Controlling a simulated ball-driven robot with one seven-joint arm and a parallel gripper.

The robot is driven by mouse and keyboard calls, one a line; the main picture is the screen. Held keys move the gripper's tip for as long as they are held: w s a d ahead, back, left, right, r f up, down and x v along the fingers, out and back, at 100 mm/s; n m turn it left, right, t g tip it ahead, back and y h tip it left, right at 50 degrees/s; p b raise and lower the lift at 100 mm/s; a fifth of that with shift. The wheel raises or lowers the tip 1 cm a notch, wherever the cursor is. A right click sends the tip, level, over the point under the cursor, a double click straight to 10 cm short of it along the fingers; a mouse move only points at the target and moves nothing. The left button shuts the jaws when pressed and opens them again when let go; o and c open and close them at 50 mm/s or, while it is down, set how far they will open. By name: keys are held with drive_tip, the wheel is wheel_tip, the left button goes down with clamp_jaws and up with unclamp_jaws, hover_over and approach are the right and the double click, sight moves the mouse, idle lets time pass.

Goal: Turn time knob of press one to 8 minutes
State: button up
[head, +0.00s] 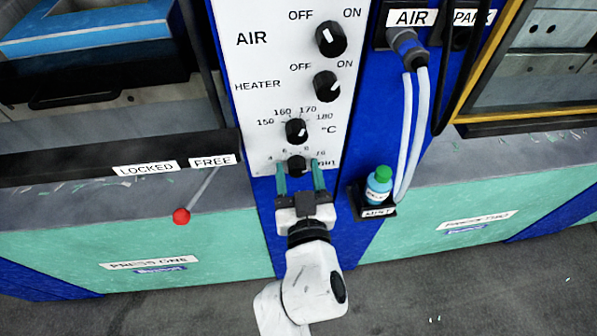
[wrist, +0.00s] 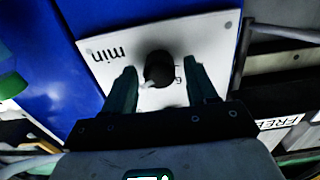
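The time knob (head: 296,165) of press one is the lowest black knob on the white panel (head: 262,90), with "min" and small numbers around it. In the wrist view the time knob (wrist: 158,68) stands between my fingers, with a pale pointer mark at its lower left. My gripper (head: 299,170) reaches the panel from below, with one green finger on each side of the knob. In the wrist view my gripper (wrist: 165,85) shows gaps between both fingers and the knob, so it looks open around it. The exact minute the pointer marks is too small to read.
Above are the temperature knob (head: 296,130), the heater knob (head: 327,86) and the air knob (head: 331,39). A red-tipped lever (head: 181,215) sticks out at the left. A green-capped bottle (head: 379,184) and pale hoses (head: 411,130) are close on the right.

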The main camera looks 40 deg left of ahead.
drive_tip(key=c, duration=1)
drive_tip(key=shift+o, duration=0.2)
drive_tip(key=n, duration=0.3)
drive_tip(key=shift+n, duration=0.4)
drive_tip(key=n+p, duration=0.1)
drive_tip(key=n, duration=0.3)
drive_tip(key=shift+s+n, duration=0.1)
drive_tip(key=shift+n, duration=0.3)
drive_tip(key=shift+a, duration=0.1)
drive_tip(key=o, duration=1)
drive_tip(key=shift+o, duration=0.2)
